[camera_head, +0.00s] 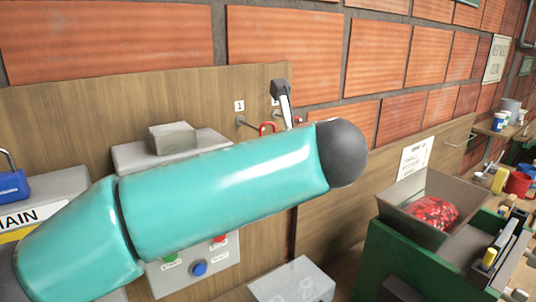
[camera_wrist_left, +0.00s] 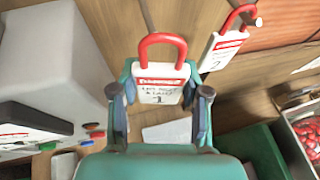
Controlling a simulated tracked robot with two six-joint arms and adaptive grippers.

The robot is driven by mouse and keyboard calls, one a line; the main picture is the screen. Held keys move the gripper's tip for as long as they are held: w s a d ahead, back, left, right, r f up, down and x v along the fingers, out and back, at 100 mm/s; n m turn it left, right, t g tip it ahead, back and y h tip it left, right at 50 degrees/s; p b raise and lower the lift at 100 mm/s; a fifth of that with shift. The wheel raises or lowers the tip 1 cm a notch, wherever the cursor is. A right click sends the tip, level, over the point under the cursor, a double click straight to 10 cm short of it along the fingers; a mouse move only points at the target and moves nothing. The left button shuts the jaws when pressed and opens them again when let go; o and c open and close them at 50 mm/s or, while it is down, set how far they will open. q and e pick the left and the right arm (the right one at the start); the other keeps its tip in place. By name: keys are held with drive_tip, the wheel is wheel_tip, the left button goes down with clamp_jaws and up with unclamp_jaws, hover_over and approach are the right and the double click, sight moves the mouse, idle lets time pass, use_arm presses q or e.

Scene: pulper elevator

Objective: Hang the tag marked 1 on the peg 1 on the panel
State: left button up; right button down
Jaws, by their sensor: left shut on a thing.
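The white tag marked 1 (camera_wrist_left: 162,92), with a red shackle on top, is held upright between the fingertips of my left gripper (camera_wrist_left: 160,98) in the left wrist view. In the head view its red loop (camera_head: 267,127) shows above my teal arm, which hides the tag body and gripper. Peg 1 (camera_head: 243,122) is a thin rod under the label 1 (camera_head: 239,106) on the wooden panel (camera_head: 190,88), just left of the loop. In the wrist view, a rod (camera_wrist_left: 147,14) meets the shackle's top; I cannot tell whether it passes through. My right gripper is out of view.
A tag marked 2 (camera_wrist_left: 222,48) hangs on a neighbouring peg to the right. A grey box with buttons (camera_head: 200,269) sits below my arm. A blue padlock (camera_head: 12,188) is at far left. A green machine with a hopper (camera_head: 404,192) stands at right.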

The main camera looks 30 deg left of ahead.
use_arm(q)
drive_tip(key=shift+w+a+f, duration=0.15)
drive_tip(key=shift+w+a, duration=0.05)
drive_tip(key=shift+a, duration=0.35)
drive_tip(key=shift+w+a+f, duration=0.15)
drive_tip(key=shift+a+f, duration=0.05)
drive_tip(key=shift+a, duration=0.4)
drive_tip(key=shift+w+a+f, duration=0.15)
drive_tip(key=shift+w+a, duration=0.05)
drive_tip(key=shift+a, duration=0.35)
drive_tip(key=o, duration=1.1)
wheel_tip(320, 180, up, 10)
drive_tip(key=shift+a+f, duration=0.1)
